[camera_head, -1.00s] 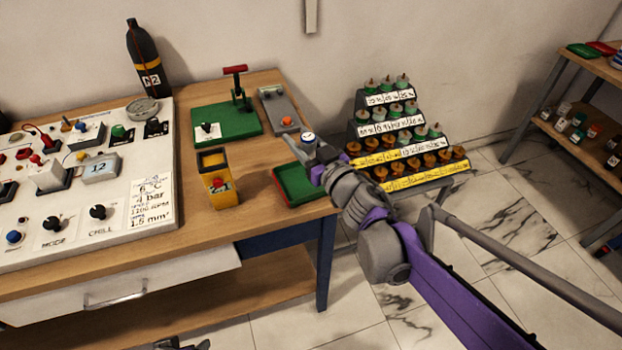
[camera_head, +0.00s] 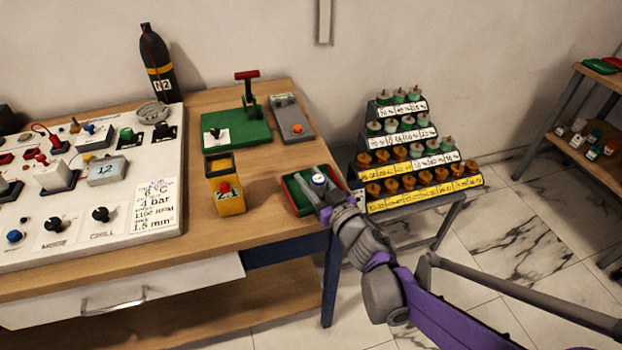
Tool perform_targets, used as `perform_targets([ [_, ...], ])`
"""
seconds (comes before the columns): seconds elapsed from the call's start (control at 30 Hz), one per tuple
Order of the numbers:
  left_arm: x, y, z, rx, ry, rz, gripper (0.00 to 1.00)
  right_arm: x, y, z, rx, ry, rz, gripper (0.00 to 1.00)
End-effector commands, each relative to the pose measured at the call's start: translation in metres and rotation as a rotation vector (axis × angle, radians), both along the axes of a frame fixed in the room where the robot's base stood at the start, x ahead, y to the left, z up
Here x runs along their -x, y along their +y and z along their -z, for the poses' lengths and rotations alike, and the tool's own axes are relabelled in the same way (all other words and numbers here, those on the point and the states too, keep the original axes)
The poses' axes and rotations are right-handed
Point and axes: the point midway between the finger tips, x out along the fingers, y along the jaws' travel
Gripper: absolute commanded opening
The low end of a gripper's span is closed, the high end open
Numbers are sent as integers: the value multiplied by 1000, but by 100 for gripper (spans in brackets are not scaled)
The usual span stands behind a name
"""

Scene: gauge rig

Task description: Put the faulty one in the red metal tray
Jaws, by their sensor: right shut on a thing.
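My right gripper (camera_head: 319,187) comes in from the lower right and is shut on a small round piece with a white and blue top (camera_head: 319,180). The piece is over the small tray at the table's right front corner; I cannot tell whether it touches the tray floor. The tray has a red rim (camera_head: 290,203) and a green inside, and my gripper hides its right part. A stepped rack (camera_head: 425,190) to the right holds several capped pieces, green-topped above and orange-brown below. My left gripper is not in view.
A yellow box (camera_head: 227,197) with a red knob stands left of the tray. Behind are a green press (camera_head: 240,130) with a red handle and a grey device (camera_head: 291,115). A white control panel (camera_head: 110,225) fills the left. Bare wood lies between the tray and press.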

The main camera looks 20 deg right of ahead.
Motion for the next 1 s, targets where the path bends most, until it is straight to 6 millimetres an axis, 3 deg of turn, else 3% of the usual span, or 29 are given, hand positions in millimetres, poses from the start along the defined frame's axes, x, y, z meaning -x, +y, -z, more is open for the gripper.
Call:
perform_targets([
  [0.07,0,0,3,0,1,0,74,0,0,3,0,0,0,0],
  [0.1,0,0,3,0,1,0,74,0,0,3,0,0,0,47],
  [0.27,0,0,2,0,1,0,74,0,0,2,0,0,0,73],
  [0.63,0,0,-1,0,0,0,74,2,-1,-1,0,0,1,73],
  [0.77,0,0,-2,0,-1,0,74,21,-7,-1,2,-2,2,73],
  [1.0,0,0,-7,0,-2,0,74,72,-23,-1,2,-1,4,73],
])
